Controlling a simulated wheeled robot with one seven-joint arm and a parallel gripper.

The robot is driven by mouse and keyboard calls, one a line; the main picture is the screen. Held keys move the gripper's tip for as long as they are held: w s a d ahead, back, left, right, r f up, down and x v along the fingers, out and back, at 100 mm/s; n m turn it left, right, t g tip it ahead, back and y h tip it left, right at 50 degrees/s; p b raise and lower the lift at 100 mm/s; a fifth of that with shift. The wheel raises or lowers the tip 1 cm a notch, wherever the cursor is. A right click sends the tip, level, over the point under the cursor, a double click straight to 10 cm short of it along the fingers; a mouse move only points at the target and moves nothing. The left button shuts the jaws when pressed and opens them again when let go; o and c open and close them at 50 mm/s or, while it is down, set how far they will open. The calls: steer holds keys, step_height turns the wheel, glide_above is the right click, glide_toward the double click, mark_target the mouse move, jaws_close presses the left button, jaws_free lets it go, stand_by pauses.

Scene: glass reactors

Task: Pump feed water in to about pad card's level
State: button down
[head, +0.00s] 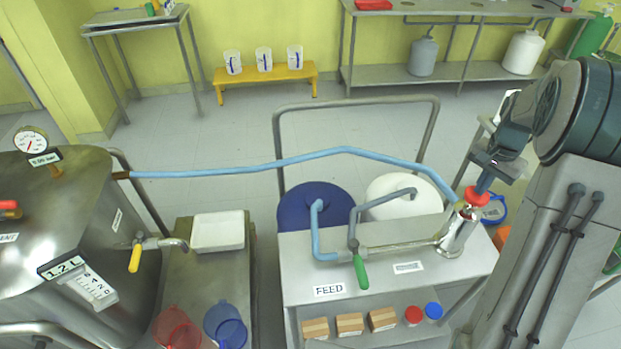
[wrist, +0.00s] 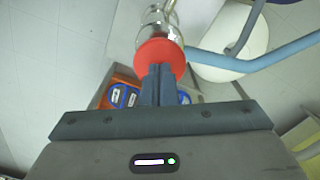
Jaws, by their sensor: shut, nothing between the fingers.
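My gripper (head: 484,184) is shut and empty, with its fingertips right at the red knob (head: 477,196) on top of the metal pump (head: 459,232). In the wrist view the closed fingers (wrist: 160,80) meet the edge of the red knob (wrist: 160,58). The pump stands at the right end of the FEED cart (head: 300,252). A blue hose (head: 345,151) runs from the pump to the steel reactor (head: 70,215). The reactor carries a 1.2 L display (head: 62,264) and a scale strip (head: 93,287). I cannot make out a pad card.
A green-handled valve (head: 360,272) sits on the cart's pipe. A blue drum (head: 300,203) and a white drum (head: 385,192) stand behind the cart. A yellow-handled tap (head: 135,257) is on the reactor, near a white tray (head: 217,231).

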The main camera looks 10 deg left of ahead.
steer(key=shift+s+f, duration=0.1)
steer(key=shift+f, duration=0.6)
step_height(320, 180, up, 9)
steer(key=p, duration=0.6)
steer(key=shift+r, duration=0.2)
steer(key=shift+f+b, duration=2.95)
steer(key=shift+f, duration=1.6)
step_height(320, 180, up, 9)
steer(key=p, duration=0.6)
